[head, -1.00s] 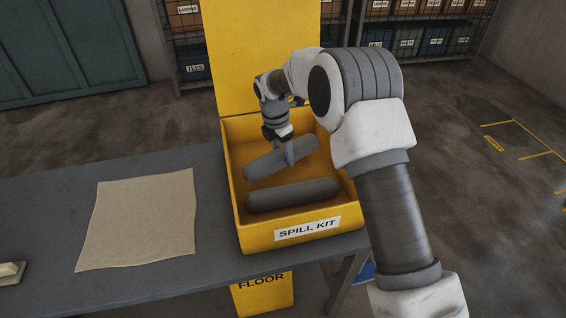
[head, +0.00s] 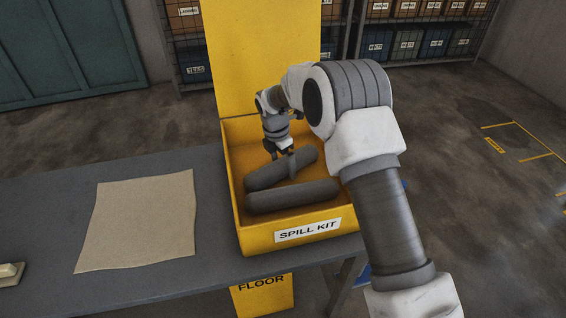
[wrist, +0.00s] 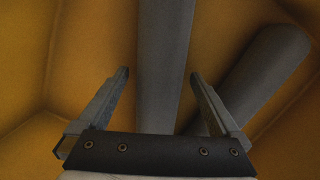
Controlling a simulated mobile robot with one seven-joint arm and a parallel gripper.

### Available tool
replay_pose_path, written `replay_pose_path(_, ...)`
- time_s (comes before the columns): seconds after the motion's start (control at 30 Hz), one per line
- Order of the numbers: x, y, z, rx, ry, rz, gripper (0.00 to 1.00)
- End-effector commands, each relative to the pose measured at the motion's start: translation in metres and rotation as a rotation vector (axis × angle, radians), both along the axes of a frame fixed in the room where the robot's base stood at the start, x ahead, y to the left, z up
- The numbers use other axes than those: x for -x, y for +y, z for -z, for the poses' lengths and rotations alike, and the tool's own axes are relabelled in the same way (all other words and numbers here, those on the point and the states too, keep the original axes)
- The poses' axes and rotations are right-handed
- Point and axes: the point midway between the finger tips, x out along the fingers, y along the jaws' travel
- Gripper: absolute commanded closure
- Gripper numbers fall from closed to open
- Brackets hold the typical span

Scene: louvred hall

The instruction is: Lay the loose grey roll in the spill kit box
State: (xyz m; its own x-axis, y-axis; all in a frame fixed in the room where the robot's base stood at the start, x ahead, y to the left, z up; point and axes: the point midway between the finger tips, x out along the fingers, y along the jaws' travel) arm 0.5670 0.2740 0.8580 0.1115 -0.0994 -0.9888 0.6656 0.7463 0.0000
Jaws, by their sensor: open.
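The yellow spill kit box (head: 238,205) stands on the table with its lid up, and two grey rolls lie inside it. The rear roll (head: 261,178) lies slanted, its right end higher in the picture. The front roll (head: 292,195) lies nearer the labelled wall, close beside it. My gripper (head: 283,163) is down inside the box at the rear roll, open. In the wrist view its fingers (wrist: 160,75) stand either side of one roll (wrist: 163,45), with gaps showing. The other roll (wrist: 262,68) slants away at right, partly behind the right finger.
A beige cloth (head: 138,220) lies on the grey table (head: 60,195) left of the box. A small pale object (head: 10,272) sits at the left edge. The raised yellow lid (head: 262,55) stands behind the box. Shelves with bins (head: 420,40) are farther back.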

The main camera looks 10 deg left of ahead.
Motion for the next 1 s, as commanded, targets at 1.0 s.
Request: replay_pose_path(1.0,0.013,0.012,-0.122,-0.001,-0.001,0.000,0.00)
